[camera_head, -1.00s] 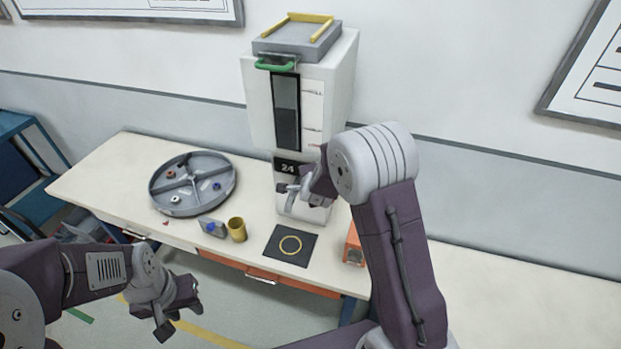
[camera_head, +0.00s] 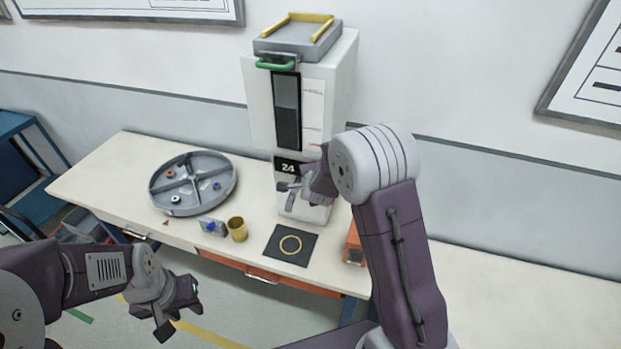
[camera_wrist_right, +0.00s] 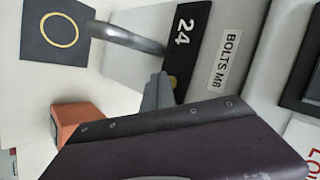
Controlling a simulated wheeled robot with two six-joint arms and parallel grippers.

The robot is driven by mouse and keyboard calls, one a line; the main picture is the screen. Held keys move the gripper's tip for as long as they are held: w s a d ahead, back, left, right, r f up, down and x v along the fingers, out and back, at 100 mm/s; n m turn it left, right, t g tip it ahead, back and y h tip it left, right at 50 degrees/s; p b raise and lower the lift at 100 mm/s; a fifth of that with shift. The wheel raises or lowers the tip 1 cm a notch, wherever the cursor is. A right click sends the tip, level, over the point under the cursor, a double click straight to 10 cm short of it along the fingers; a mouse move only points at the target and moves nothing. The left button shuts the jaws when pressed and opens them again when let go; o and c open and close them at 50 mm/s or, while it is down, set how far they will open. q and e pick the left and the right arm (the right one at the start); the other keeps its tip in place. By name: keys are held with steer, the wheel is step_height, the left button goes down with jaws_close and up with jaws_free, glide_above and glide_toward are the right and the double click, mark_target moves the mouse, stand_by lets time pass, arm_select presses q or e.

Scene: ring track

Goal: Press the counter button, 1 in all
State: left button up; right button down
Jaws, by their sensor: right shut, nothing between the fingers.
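The counter's black display (camera_head: 287,168) reads 24 on the front of the tall white dispenser (camera_head: 338,95). It also shows in the right wrist view (camera_wrist_right: 183,38), beside a "BOLTS M8" label. My right gripper (camera_head: 308,187) is shut and empty at the dispenser's front, just below the display. In the right wrist view its fingertips (camera_wrist_right: 160,88) are at the display panel's edge; whether they touch is unclear. I cannot make out the counter button there; the fingers may cover it. My left gripper (camera_head: 178,309) is open and empty, low in front of the table.
A grey spout (camera_wrist_right: 125,38) sticks out close beside the right fingers. A black mat with a yellow ring (camera_head: 290,246), a yellow cup (camera_head: 237,229), a small stand with a blue part (camera_head: 212,228), a divided round tray (camera_head: 193,210) and an orange box (camera_head: 354,246) are on the table.

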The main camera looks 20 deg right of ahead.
arm_select(q)
steer(key=shift+w+d+f, duration=0.1)
steer(key=shift+w+f, duration=0.1)
steer(key=shift+f, duration=0.15)
arm_select(e)
steer(key=shift+d+f, duration=0.15)
arm_select(q)
steer(key=shift+w+d+f+b, duration=0.2)
steer(key=shift+w+d+b, duration=0.2)
steer(key=shift+w+d, duration=0.1)
arm_select(e)
steer(key=s+a, duration=0.1)
steer(key=s+a+f, duration=0.1)
steer(key=s, duration=0.1)
steer(key=shift+s+a, duration=0.1)
steer(key=shift+s, duration=0.1)
arm_select(q)
steer(key=shift+s+a, duration=0.15)
steer(key=shift+s, duration=0.05)
arm_select(e)
steer(key=shift+s+a+r, duration=0.1)
steer(key=shift+s+r, duration=0.05)
